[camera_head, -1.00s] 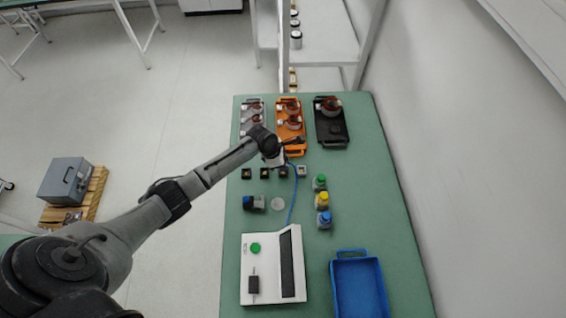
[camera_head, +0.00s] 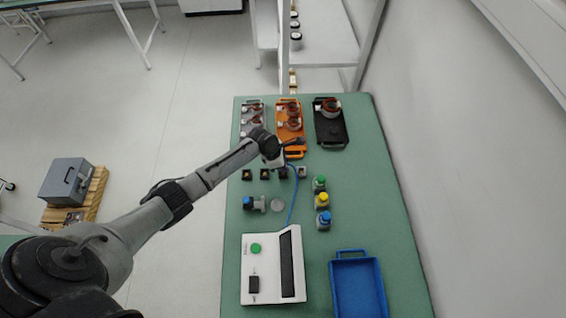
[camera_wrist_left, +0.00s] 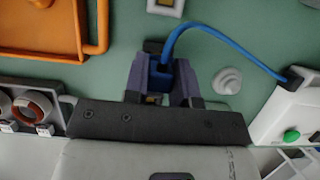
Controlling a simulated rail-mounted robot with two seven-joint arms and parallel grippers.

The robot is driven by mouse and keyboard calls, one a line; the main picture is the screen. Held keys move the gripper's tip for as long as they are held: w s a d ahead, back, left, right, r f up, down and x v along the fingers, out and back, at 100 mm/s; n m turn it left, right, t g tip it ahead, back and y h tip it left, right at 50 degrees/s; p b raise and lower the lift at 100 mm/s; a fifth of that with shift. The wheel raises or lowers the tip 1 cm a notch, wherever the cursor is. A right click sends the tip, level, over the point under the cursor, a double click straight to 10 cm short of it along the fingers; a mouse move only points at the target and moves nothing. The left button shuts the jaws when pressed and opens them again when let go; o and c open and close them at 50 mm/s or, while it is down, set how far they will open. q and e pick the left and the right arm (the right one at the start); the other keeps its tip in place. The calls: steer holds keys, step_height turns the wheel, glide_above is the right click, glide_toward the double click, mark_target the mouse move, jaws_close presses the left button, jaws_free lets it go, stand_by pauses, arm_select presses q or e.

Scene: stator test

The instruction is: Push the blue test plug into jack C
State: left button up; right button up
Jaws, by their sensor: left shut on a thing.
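My left gripper (camera_head: 279,163) is shut on the blue test plug, low over the row of jacks. In the left wrist view the plug (camera_wrist_left: 158,76) sits between the two fingers (camera_wrist_left: 161,92), its blue cable (camera_wrist_left: 205,28) arching away to the white tester (camera_wrist_left: 290,112). A dark jack block (camera_wrist_left: 153,46) shows just beyond the fingers; whether the plug touches it is hidden. In the head view the jacks stand in a row: dark blocks (camera_head: 247,174), (camera_head: 265,174) and (camera_head: 283,173), and a paler one (camera_head: 301,172). Their letters are not readable. My right gripper is not in view.
The tester (camera_head: 262,240) with a green button stands nearer on the green table. Orange (camera_head: 294,152) and black (camera_head: 331,141) trays are behind. A blue tray (camera_head: 358,285) is front right.

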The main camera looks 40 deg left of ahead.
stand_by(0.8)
arm_select(q)
steer(key=shift+f+p, duration=0.3)
steer(key=shift+f, duration=0.15)
steer(key=shift+f, duration=0.2)
stand_by(0.5)
steer(key=shift+f, duration=0.4)
steer(key=o, duration=1)
steer(key=p+v, duration=0.2)
steer(key=v, duration=1.2)
steer(key=shift+f+p, duration=0.1)
steer(key=shift+p, duration=0.2)
